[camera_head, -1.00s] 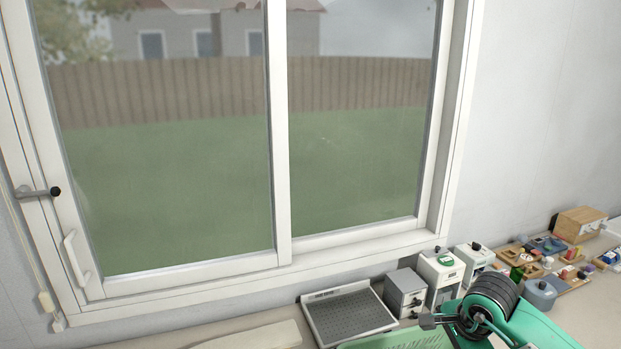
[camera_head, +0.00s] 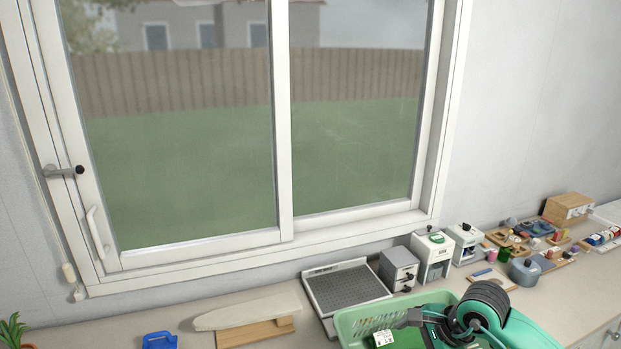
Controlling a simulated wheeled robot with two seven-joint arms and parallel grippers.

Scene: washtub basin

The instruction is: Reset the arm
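My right arm, teal with a black ribbed joint, comes in from the lower right of the head view. A dark grey end part, which looks like my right gripper (camera_head: 408,318), is over the green basket (camera_head: 352,322). Its fingers are too small and too much covered by the arm to tell whether they are open or shut. I cannot tell whether it touches the basket. A small white labelled item (camera_head: 382,338) shows in the basket's left part. My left arm and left gripper are not in view.
A dark grey tray (camera_head: 345,287), a grey box (camera_head: 398,270) and white devices (camera_head: 432,256) stand along the wall. Small items on wooden boards lie farther right. An ironing board (camera_head: 248,310) and a blue object (camera_head: 160,341) are at left. A window (camera_head: 285,120) rises behind.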

